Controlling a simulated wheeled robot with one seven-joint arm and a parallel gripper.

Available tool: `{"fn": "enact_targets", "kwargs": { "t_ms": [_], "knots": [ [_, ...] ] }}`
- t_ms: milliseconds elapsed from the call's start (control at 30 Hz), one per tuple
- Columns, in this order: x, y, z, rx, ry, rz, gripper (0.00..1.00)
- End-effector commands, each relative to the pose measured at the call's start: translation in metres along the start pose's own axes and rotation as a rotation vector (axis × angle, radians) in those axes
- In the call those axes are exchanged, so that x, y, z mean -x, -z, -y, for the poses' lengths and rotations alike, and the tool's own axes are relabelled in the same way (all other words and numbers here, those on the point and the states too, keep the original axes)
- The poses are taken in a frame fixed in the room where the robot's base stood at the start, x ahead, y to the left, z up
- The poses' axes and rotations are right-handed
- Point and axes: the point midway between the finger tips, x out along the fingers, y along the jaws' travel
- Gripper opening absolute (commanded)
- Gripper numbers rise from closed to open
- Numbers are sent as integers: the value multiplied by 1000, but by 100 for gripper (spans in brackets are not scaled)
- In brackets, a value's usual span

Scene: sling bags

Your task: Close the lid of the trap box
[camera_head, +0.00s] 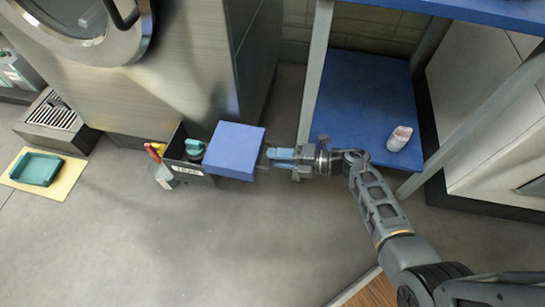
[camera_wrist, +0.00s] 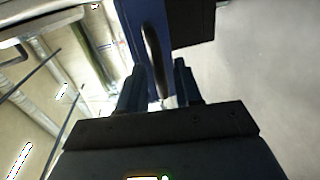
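The trap box (camera_head: 195,180) is a small dark box with a white label on its front, standing on the floor against the metal cabinet. Its blue lid (camera_head: 234,150) is open and sits at the right of the box. My gripper (camera_head: 268,153) is at the lid's right edge. In the wrist view, the blue lid (camera_wrist: 137,22) and a dark curved handle (camera_wrist: 152,50) show beyond my gripper (camera_wrist: 158,82). The fingers are apart, with the handle's near end between them. I cannot tell whether they touch it. The dark box wall (camera_wrist: 190,22) shows at upper right.
A bottle with a teal top (camera_head: 195,147) is in the box. A red-topped spray bottle (camera_head: 157,160) is at its left. A blue shelf (camera_head: 350,110) with a small white-pink item (camera_head: 399,138) stands to the right. A green tray (camera_head: 36,169) lies far left. The front floor is clear.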

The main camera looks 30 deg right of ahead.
Motion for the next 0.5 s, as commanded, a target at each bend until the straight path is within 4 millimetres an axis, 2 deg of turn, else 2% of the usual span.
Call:
{"fn": "enact_targets", "kwargs": {
  "t_ms": [200, 500],
  "knots": [
    [-18, 0, 0, 0, -1, 1, 34],
    [-19, 0, 0, -1, -1, 2, 32]
  ]
}}
